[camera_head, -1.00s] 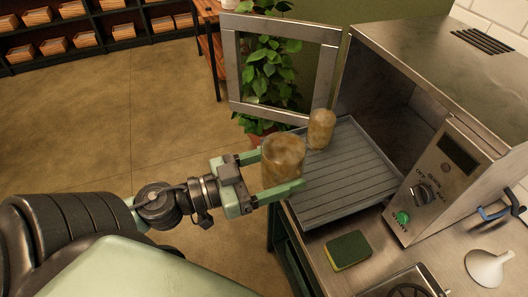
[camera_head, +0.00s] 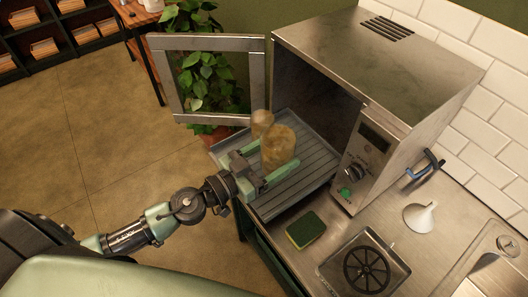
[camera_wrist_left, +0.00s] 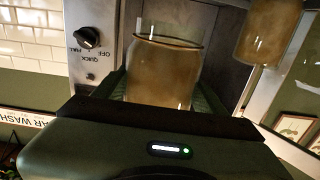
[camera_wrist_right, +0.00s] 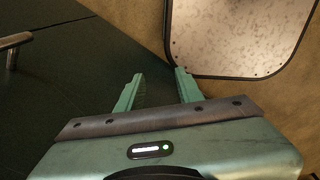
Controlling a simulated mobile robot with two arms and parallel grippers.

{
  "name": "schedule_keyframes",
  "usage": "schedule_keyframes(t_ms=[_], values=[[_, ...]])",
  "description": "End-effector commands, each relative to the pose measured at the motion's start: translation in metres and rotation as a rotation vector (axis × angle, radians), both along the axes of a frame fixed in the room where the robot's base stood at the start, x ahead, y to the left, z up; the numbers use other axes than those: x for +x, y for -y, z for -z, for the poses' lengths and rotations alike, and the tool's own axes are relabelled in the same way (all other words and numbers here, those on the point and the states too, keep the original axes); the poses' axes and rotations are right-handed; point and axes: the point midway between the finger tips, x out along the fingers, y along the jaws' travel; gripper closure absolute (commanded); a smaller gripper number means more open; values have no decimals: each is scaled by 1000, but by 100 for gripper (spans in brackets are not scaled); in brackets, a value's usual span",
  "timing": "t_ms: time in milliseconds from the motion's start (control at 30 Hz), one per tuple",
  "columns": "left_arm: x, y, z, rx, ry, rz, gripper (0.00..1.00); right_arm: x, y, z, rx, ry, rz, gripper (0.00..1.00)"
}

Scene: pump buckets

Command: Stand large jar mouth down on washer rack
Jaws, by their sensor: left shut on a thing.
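The large jar (camera_head: 279,148) is brownish, see-through and upright over the washer rack (camera_head: 318,171), a grey ribbed tray. My left gripper (camera_head: 268,163) is shut on its sides. The left wrist view, which is upside down, shows the large jar (camera_wrist_left: 163,75) between the fingers with its rim at the picture's top, so its mouth faces down. I cannot tell whether it touches the rack. A smaller jar (camera_head: 262,122) stands behind it on the rack, partly hidden. My right gripper (camera_wrist_right: 158,82) is open and empty in the right wrist view.
The steel washer (camera_head: 390,70) stands open at the rack's right, its framed door (camera_head: 212,120) swung out left. A sponge (camera_head: 305,230), a funnel (camera_head: 420,217) and a fan-like drain plate (camera_head: 365,268) lie on the counter. A plant (camera_head: 200,75) is behind the door.

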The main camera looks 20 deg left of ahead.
Motion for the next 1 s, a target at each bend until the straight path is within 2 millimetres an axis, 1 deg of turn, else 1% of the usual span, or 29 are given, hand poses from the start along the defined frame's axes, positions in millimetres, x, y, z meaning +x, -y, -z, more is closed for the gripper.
schedule_keyframes(t_ms=[33,100,400,467,500,800,1000], values=[[7,3,-4,-3,3,-2,82,0,0,-6,0,0,0,64],[14,8,-3,-2,3,-2,82,0,0,-10,0,0,0,64],[43,29,0,-2,3,0,82,0,0,-24,0,1,0,64],[42,28,17,1,1,1,82,0,0,-9,0,1,0,64],[42,28,23,1,1,0,82,1,0,-3,0,2,0,64],[42,28,58,1,1,0,82,0,1,29,-1,1,-1,64],[42,28,74,-1,1,0,82,0,2,47,-2,1,-1,64]])
